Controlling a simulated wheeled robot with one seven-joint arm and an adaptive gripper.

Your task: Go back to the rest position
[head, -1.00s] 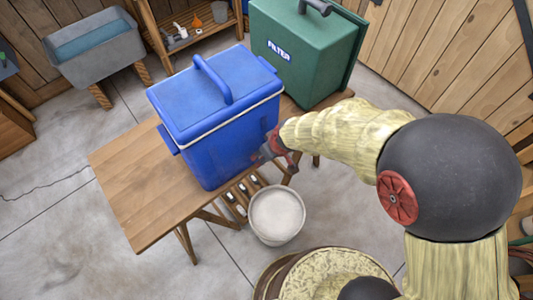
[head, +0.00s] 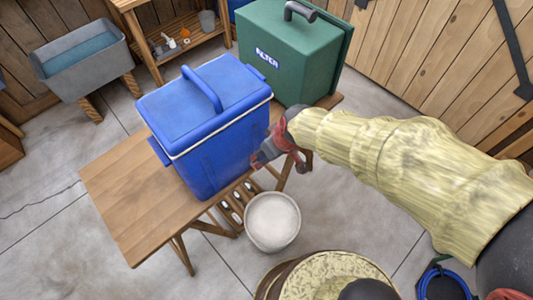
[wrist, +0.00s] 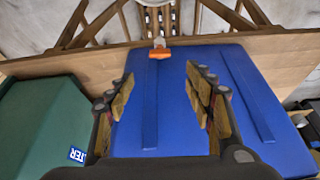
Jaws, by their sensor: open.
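My gripper (head: 277,160) is beside the near right side of the blue cooler box (head: 222,146) in the head view. In the wrist view my gripper (wrist: 163,105) shows its two fingers spread apart, with nothing between them. The cooler's blue side (wrist: 170,110) lies beyond the fingers, with an orange latch (wrist: 160,53) near its edge. The cooler's lid is shut and its handle stands up. I cannot tell from the head view whether the fingers touch the cooler.
The cooler stands on a wooden table (head: 125,205). A green filter case (head: 290,55) stands behind it and also shows in the wrist view (wrist: 45,125). A white bucket (head: 272,222) is on the floor below. A grey sink (head: 80,62) and a shelf (head: 180,48) stand at the back.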

